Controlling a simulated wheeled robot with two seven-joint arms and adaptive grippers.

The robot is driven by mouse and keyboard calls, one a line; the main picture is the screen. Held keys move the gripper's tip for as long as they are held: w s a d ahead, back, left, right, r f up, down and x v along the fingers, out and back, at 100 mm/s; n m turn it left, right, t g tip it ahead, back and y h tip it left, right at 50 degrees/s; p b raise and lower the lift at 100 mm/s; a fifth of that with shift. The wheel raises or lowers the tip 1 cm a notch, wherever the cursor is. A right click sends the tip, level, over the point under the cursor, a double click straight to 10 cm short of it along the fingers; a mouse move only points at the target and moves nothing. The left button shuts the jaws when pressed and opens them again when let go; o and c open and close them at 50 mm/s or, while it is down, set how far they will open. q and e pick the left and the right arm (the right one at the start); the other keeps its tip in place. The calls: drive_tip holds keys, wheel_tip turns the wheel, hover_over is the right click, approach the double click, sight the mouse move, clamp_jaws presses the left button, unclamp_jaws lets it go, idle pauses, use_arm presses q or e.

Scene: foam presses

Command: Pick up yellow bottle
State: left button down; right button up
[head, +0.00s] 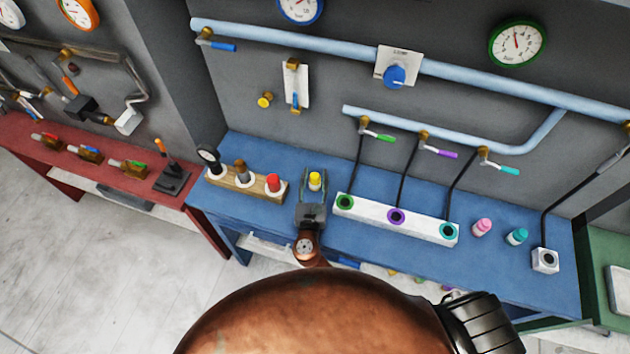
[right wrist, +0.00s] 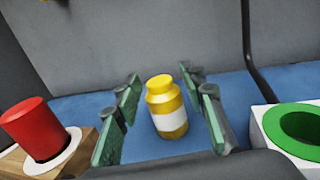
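The yellow bottle (head: 315,181) with a white band stands upright on the blue table, between the wooden holder and the white block. In the right wrist view the yellow bottle (right wrist: 166,107) sits between the two green-padded fingers, with visible gaps on both sides. My right gripper (head: 314,188) is open around or just short of the bottle; it also shows in the right wrist view (right wrist: 165,112). Its fingers do not appear to touch the bottle. My left gripper is not in view.
Pink (head: 481,227) and teal (head: 517,237) bottles stand farther right on the blue table (head: 380,178).

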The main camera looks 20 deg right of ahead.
drive_tip(key=c, duration=0.9)
drive_tip(key=shift+r, duration=0.1)
